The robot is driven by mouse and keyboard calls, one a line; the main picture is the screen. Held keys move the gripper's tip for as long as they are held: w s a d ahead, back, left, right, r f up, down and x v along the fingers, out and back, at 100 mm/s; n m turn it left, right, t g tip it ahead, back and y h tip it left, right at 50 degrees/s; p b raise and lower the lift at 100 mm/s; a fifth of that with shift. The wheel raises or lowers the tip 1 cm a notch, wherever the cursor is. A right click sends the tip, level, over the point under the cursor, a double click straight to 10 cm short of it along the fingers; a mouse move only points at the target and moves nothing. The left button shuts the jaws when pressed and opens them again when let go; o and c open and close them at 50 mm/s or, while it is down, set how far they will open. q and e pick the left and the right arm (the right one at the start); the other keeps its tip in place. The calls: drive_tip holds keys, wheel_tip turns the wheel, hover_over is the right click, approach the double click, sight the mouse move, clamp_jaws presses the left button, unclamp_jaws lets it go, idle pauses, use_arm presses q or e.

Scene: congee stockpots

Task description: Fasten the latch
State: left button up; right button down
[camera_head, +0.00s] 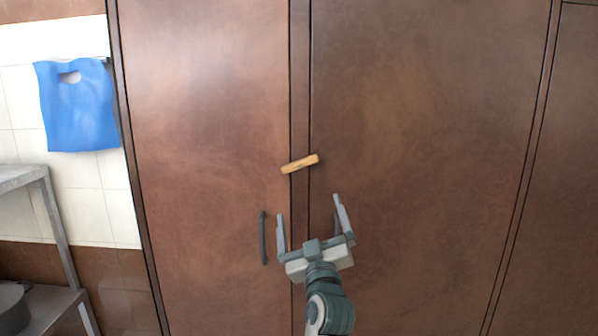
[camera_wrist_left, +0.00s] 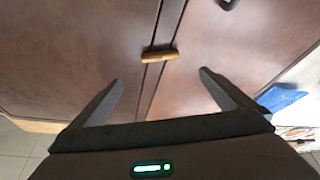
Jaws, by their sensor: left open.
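The latch (camera_head: 299,164) is a small yellow-wood bar on the brown cabinet front. It lies slightly tilted, its right end higher, across the strip between the left door (camera_head: 210,120) and the wider right panel (camera_head: 420,130). My left gripper (camera_head: 310,207) is open and empty, just below the latch in the head view, with its fingers pointing up toward it. In the left wrist view the latch (camera_wrist_left: 159,53) sits ahead of and between the two open fingertips (camera_wrist_left: 160,80), apart from both. My right gripper is in neither view.
A dark vertical handle (camera_head: 263,238) is on the left door, just left of my left gripper. A blue bag (camera_head: 76,105) hangs on the tiled wall at left. A metal shelf (camera_head: 22,178) with a dark pot (camera_head: 12,305) stands at lower left.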

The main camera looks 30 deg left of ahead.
use_arm(q)
drive_tip(key=p, duration=0.6)
approach(300, 168)
drive_tip(key=x, duration=0.7)
drive_tip(key=shift+w+a+r, duration=0.1)
drive_tip(key=shift+w+r, duration=0.05)
drive_tip(key=shift+r, duration=0.2)
drive_tip(key=shift+p+x, duration=0.45)
drive_tip(key=shift+x, duration=0.35)
drive_tip(key=shift+f, duration=0.15)
drive_tip(key=shift+c, duration=0.6)
drive_tip(key=c, duration=0.8)
